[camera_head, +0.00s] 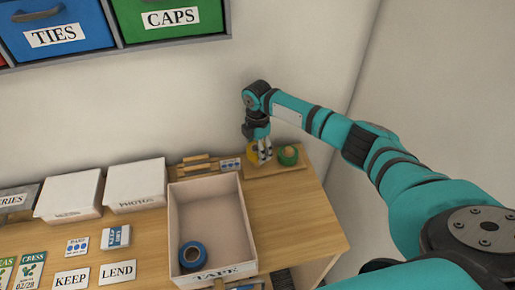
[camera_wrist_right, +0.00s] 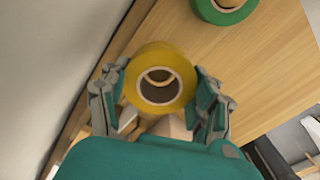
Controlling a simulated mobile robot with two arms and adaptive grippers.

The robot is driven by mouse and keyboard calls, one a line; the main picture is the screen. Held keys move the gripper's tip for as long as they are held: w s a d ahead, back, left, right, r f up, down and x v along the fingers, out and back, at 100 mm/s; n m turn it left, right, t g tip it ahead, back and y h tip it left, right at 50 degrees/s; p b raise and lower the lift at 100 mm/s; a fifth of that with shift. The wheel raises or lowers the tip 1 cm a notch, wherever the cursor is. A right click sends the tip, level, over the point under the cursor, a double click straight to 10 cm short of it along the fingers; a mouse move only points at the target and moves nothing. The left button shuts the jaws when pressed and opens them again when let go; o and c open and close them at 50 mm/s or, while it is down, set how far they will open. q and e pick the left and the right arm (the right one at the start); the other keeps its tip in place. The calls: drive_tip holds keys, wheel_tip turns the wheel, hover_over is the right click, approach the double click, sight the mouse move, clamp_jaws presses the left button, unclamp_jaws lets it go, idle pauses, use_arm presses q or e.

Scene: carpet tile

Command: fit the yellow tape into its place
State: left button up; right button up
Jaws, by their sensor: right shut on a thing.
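The yellow tape (camera_head: 252,154) is a ring roll at the back right of the table, between the fingers of my right gripper (camera_head: 263,158). In the right wrist view the yellow tape (camera_wrist_right: 160,78) sits between both fingers, and my right gripper (camera_wrist_right: 158,100) is shut on it. The tape is over or close above a wooden board (camera_head: 290,169); I cannot tell whether it touches it. My left gripper is not in view.
A pale bin labelled TAPE (camera_head: 222,271) holds a blue tape roll (camera_head: 192,254). Wooden-handled tools (camera_head: 196,158) lie left of the board. Lidded white boxes (camera_head: 136,184) and cards (camera_head: 117,271) fill the left. The table right of the bin is clear.

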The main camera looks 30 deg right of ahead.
drive_tip(key=shift+f+b, duration=1.3)
drive_tip(key=shift+f, duration=1.1)
idle(0.8)
drive_tip(key=o, duration=1.3)
drive_tip(key=shift+c, duration=0.2)
drive_tip(key=shift+r, duration=0.1)
wheel_tip(320, 180, up, 12)
drive_tip(key=shift+f, duration=0.1)
